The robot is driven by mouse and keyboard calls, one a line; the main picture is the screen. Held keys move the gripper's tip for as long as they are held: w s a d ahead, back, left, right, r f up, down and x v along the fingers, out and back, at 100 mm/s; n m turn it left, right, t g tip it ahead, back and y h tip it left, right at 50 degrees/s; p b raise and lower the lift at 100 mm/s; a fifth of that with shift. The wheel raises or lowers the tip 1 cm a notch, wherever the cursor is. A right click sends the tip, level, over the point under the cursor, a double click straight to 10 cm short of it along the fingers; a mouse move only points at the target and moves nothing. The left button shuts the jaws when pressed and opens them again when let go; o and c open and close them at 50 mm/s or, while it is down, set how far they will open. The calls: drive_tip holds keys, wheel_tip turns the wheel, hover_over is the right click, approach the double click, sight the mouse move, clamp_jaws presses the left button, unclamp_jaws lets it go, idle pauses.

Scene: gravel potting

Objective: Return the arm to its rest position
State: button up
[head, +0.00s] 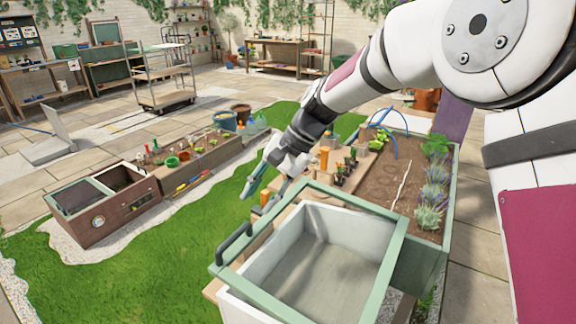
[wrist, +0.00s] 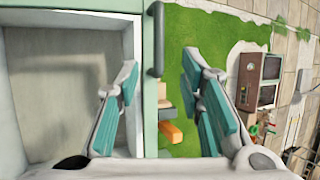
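My white arm (head: 345,82) reaches in from the upper right of the head view and slopes down to the left. My gripper (head: 256,196) is at its end, over the left edge of the wooden bench, just beyond the green-framed bin (head: 392,262). In the wrist view my gripper (wrist: 158,68) shows two teal-padded fingers spread apart with nothing between them. It is open and empty. The bin's light interior (wrist: 65,100) fills the left of that view, with its dark handle (wrist: 156,40) beyond the fingers.
Small pots and tools stand on the bench beside the gripper. A planter bed (head: 385,185) with lavender lies to the right. Grass (head: 150,250) is open to the left, before a low brown planter box (head: 105,205). A metal cart (head: 163,80) stands farther back.

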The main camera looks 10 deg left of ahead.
drive_tip(key=s+d+r+n+t+h, duration=0.1)
drive_tip(key=s+d+r, duration=0.25)
drive_tip(key=d, duration=0.35)
drive_tip(key=s+d+r+t+h+p, duration=0.1)
drive_tip(key=s+d+r, duration=0.2)
drive_tip(key=d+r, duration=0.25)
drive_tip(key=s+d+r+n+t+h, duration=0.1)
drive_tip(key=s+d+r+t, duration=0.15)
drive_tip(key=d, duration=0.55)
drive_tip(key=s+d+n+t+h+p, duration=0.1)
drive_tip(key=s+d+t+h, duration=0.1)
drive_tip(key=s+d, duration=1.4)
drive_tip(key=shift+s+h, duration=0.5)
drive_tip(key=shift+s, duration=0.75)
